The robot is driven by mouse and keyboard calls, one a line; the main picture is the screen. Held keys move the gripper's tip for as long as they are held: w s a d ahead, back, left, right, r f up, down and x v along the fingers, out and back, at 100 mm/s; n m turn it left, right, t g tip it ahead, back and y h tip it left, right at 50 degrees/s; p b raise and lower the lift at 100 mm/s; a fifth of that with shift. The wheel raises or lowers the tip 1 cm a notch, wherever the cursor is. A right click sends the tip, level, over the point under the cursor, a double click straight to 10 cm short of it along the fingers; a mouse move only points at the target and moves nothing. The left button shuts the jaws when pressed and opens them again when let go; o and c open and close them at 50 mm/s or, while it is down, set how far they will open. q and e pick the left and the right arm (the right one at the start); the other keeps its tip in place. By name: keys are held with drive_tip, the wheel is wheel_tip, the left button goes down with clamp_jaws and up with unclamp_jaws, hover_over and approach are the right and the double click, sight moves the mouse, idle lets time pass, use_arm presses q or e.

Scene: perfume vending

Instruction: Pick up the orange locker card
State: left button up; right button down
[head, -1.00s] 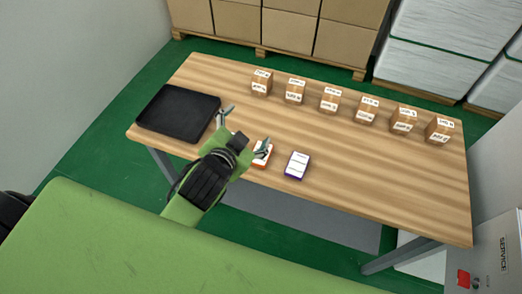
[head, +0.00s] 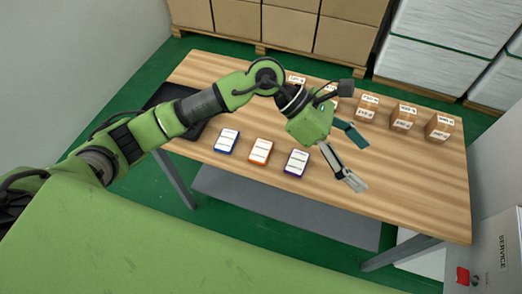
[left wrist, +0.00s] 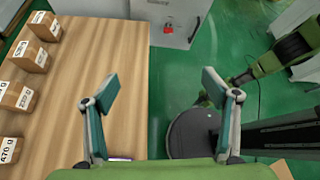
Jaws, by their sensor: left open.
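The orange locker card (head: 260,151) lies flat near the front edge of the table, between a blue card (head: 227,140) on its left and a purple card (head: 297,161) on its right. My left gripper (head: 352,155) is open and empty, above the table to the right of the purple card. In the left wrist view the gripper's fingers (left wrist: 156,95) are spread apart with nothing between them. A sliver of a purple-edged card (left wrist: 120,158) shows at the bottom there. My right gripper is not in view.
Several small labelled boxes (head: 404,117) stand in a row along the back of the table (head: 400,190). A black tray (head: 168,96) sits at the left end, partly behind my left arm. A grey service cabinet (head: 497,240) stands at the right. The table's front right is clear.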

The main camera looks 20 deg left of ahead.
use_arm(q)
drive_tip(key=w+a+f+m+y, duration=0.1)
drive_tip(key=w+a+f+y, duration=0.15)
drive_tip(key=a, duration=0.25)
drive_tip(key=w+a+f+m+y, duration=0.1)
drive_tip(key=w+a+f+y, duration=0.1)
drive_tip(key=a+f+y, duration=0.3)
drive_tip(key=r+t+y, duration=0.1)
drive_tip(key=t+y, duration=0.1)
drive_tip(key=y, duration=0.2)
hover_over(261, 150)
drive_tip(key=f, duration=0.2)
drive_tip(key=f+p, duration=0.1)
drive_tip(key=f, duration=0.2)
drive_tip(key=f+p, duration=0.1)
drive_tip(key=f, duration=0.1)
drive_tip(key=shift+s+f, duration=0.25)
drive_tip(key=f, duration=0.1)
drive_tip(key=f+p, duration=0.1)
drive_tip(key=f, duration=0.1)
drive_tip(key=f+p, duration=0.1)
drive_tip(key=f, duration=0.1)
drive_tip(key=shift+w+f, duration=0.1)
drive_tip(key=shift+w, duration=0.15)
drive_tip(key=shift+f, duration=0.25)
drive_tip(key=c, duration=1.2)
